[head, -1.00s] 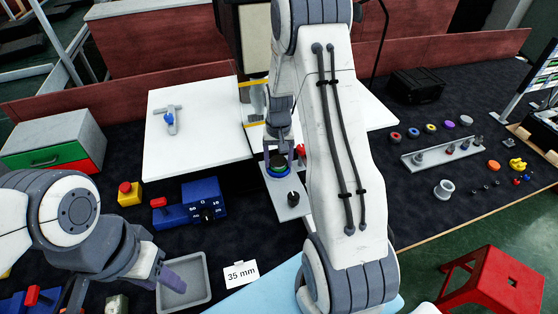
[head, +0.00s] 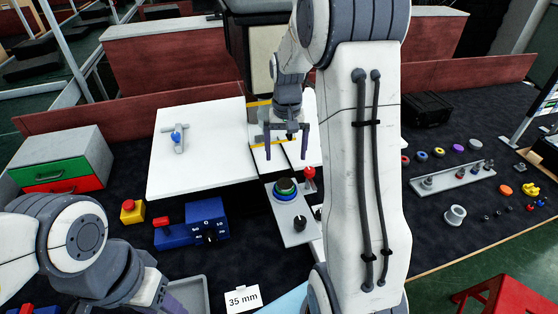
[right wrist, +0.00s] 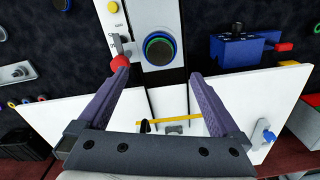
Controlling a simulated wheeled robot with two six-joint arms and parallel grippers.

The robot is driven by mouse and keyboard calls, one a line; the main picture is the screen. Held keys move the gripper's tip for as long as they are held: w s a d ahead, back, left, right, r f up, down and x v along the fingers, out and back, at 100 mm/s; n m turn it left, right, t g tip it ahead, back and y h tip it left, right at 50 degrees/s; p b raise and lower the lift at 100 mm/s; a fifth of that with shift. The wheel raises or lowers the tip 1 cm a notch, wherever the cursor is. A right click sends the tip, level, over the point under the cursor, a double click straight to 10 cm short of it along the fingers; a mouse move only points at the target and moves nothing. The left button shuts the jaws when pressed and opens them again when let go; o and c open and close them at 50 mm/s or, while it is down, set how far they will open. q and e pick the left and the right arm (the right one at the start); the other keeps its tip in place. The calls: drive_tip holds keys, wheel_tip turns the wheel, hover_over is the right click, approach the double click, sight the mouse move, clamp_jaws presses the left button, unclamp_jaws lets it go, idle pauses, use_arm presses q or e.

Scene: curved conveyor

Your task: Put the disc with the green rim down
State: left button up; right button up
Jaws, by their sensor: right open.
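The disc with the green rim (head: 286,185) lies on a disc with a blue rim (head: 288,195), stacked on a light grey plate (head: 291,233). In the right wrist view, the green rim (right wrist: 160,38) shows around a dark top, with blue outside it. My right gripper (head: 286,140) is open and empty, apart from the stack and beyond it in the head view. Its two fingers (right wrist: 158,72) also show spread in the right wrist view. My left gripper (head: 172,303) is partly cut off at the bottom edge, and its opening is unclear.
A red-topped lever (head: 309,173) stands beside the stack, and a black knob (head: 300,223) is on the plate. A blue control box (head: 207,218) stands to the left, with a white board (head: 200,165) behind. A "35 mm" card (head: 242,298) lies in front.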

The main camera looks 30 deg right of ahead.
drive_tip(key=s+a+r+n, duration=0.2)
drive_tip(key=s+a+n, duration=0.15)
drive_tip(key=a, duration=0.65)
drive_tip(key=s+a+r+n, duration=0.2)
drive_tip(key=s+a+n, duration=0.15)
drive_tip(key=a, duration=0.55)
drive_tip(key=s+a+n, duration=0.3)
drive_tip(key=s+a, duration=0.1)
drive_tip(key=s, duration=0.4)
drive_tip(key=s+a+f+n+y, duration=0.1)
drive_tip(key=s+a+n, duration=0.2)
drive_tip(key=s, duration=0.6)
drive_tip(key=shift+s+a, duration=0.2)
drive_tip(key=shift+a, duration=0.4)
